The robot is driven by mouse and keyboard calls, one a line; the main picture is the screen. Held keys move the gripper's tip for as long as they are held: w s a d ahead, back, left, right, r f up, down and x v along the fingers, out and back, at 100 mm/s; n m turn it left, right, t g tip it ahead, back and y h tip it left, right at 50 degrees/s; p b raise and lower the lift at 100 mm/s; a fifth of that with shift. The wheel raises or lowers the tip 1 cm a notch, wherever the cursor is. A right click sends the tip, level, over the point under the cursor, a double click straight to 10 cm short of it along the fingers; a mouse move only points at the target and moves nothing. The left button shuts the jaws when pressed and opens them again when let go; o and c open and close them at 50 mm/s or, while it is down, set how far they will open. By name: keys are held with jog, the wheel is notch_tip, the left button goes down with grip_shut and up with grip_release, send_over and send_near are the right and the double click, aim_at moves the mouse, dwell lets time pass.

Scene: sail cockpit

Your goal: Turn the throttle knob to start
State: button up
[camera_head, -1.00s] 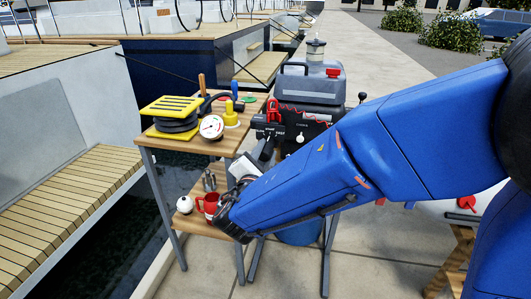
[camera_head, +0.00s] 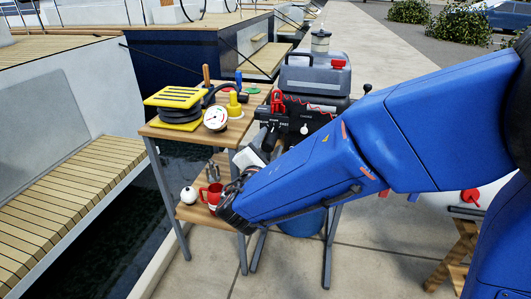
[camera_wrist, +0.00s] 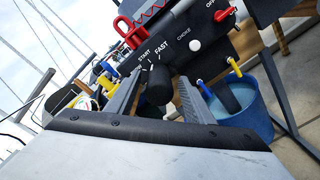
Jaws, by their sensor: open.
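The black throttle knob (camera_wrist: 158,90) is on the dark panel of the outboard engine (camera_head: 314,80). START and FAST labels are printed just above the knob in the wrist view. My gripper (camera_wrist: 160,79) is open, with one grey finger on each side of the knob. I cannot tell whether either finger touches it. In the head view, my gripper (camera_head: 268,144) is in front of the panel's lower left, and the knob cannot be made out there.
A red clip (camera_wrist: 131,32) sits above the labels, and a white choke knob (camera_wrist: 195,46) is to their right. A blue bucket (camera_wrist: 243,117) is below the engine. A side table (camera_head: 160,131) holds a yellow-and-black reel (camera_head: 178,104) and a gauge (camera_head: 215,118). A red mug (camera_head: 212,194) is on its lower shelf.

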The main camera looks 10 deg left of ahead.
jog(key=s, duration=1.7)
jog(key=shift+s+a, duration=0.15)
jog(key=shift+a, duration=0.15)
jog(key=w+d+f+m+g+h, duration=0.1)
jog(key=w+d+m+g+h, duration=0.15)
jog(key=d, duration=0.65)
jog(key=w+d+f+m+g+h, duration=0.1)
jog(key=w+d+m+g+h, duration=0.2)
jog(key=d, duration=0.6)
jog(key=w+d+f+m+g+h, duration=0.1)
jog(key=d+m+g+h, duration=0.2)
jog(key=d, duration=0.6)
jog(key=s+d+f+m+g+y, duration=0.25)
jog(key=s+d+m+g, duration=0.3)
jog(key=d, duration=0.55)
jog(key=s+d+m+y, duration=0.4)
jog(key=s+m+y, duration=0.2)
jog(key=s+m, duration=0.3)
jog(key=shift+d+m+t+y, duration=0.2)
jog(key=shift+m+t+y, duration=0.15)
jog(key=shift+m, duration=1.05)
jog(key=shift+s, duration=0.1)
